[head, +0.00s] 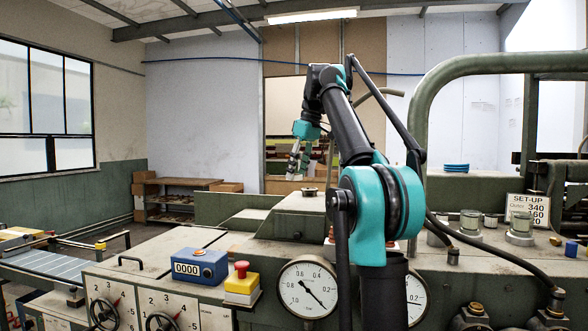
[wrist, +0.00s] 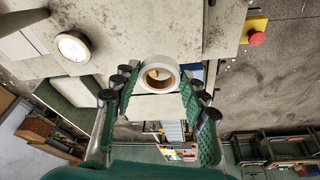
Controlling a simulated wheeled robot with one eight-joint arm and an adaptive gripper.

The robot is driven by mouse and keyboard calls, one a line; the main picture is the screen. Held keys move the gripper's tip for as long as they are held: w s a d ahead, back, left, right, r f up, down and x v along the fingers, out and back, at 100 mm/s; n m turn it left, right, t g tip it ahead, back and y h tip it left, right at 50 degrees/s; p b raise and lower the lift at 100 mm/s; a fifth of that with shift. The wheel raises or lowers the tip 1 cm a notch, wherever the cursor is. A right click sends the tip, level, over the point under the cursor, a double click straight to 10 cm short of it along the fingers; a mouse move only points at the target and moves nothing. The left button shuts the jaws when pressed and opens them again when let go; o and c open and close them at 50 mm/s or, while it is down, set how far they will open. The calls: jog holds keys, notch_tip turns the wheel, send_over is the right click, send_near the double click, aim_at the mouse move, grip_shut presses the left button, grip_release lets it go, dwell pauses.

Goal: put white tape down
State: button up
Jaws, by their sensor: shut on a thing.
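The white tape (wrist: 159,62) is a roll with a tan core. In the wrist view it sits between the green fingers of my gripper (wrist: 159,84), which is shut on it. The ring's opening faces the camera. In the head view my gripper (head: 298,168) hangs fingers down over the far part of the green machine. The tape cannot be made out there. I cannot tell how far the tape is from the surface below it.
Glass jars (head: 470,223), a set-up sign (head: 528,211) and blue discs (head: 455,168) stand at the right. The wrist view shows bare worn machine surface (wrist: 150,25).

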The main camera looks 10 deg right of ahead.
aim_at(294, 204)
jog(key=shift+w+f, duration=0.15)
jog(key=shift+f, duration=1.55)
jog(key=shift+w+f, duration=0.1)
jog(key=shift+f, duration=1.55)
jog(key=shift+f, duration=0.6)
jog(key=o, duration=1.1)
